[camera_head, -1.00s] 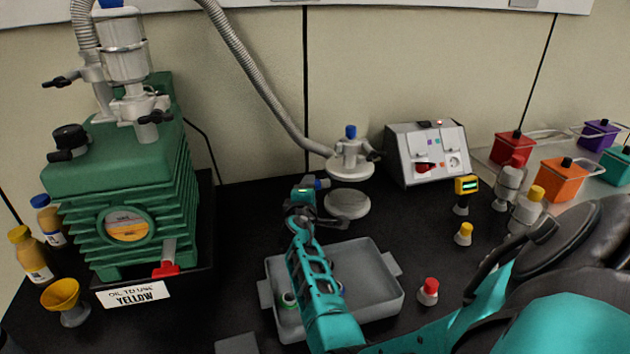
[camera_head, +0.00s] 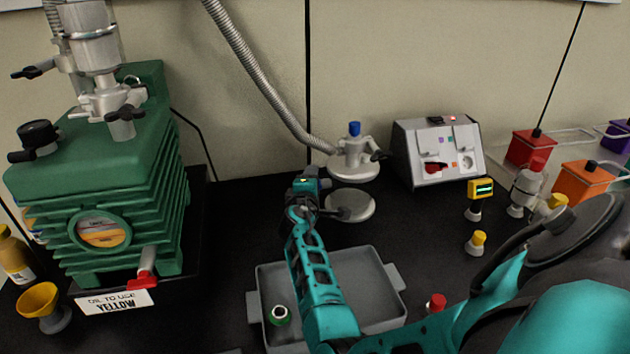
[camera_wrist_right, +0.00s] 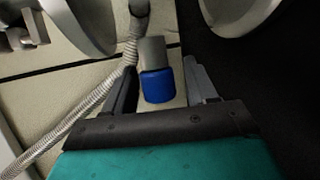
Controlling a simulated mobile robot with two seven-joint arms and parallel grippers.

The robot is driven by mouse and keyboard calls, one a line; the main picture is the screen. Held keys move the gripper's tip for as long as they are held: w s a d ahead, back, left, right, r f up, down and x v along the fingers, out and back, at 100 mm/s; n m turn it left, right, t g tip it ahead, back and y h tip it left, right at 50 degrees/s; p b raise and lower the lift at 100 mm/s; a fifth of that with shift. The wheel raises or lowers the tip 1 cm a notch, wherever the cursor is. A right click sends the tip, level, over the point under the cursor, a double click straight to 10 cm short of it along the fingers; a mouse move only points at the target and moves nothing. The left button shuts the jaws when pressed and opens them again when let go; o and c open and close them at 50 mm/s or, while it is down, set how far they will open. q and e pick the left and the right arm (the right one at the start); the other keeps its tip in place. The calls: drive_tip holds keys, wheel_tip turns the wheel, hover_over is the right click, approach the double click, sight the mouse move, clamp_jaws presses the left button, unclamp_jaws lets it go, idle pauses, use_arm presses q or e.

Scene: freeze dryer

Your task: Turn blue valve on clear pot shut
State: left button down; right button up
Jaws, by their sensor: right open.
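The clear pot's walls hardly show; I see its pale round lid (camera_head: 353,171) with a blue-capped metal fitting on top, and its pale round base (camera_head: 350,203) below. The blue valve (camera_wrist_right: 157,86), on a grey stem, shows in the right wrist view between the two dark fingers, level with the gap between the two discs. My right gripper (camera_wrist_right: 163,85) is open with a finger on either side of the valve; contact cannot be told. In the head view the right gripper (camera_head: 326,192) is at the pot's left side and mostly hides the valve. My left gripper is not in view.
A grey tray (camera_head: 262,300) lies under my right arm, holding a green-ringed item. A ribbed hose (camera_head: 258,75) runs to the lid. A green pump (camera_head: 110,175) stands left; a grey control box (camera_head: 438,152) and several small bottles stand right.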

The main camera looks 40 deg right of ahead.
drive_tip(key=shift+w+d, duration=0.1)
idle(0.3)
drive_tip(key=c, duration=1)
drive_tip(key=shift+o, duration=0.2)
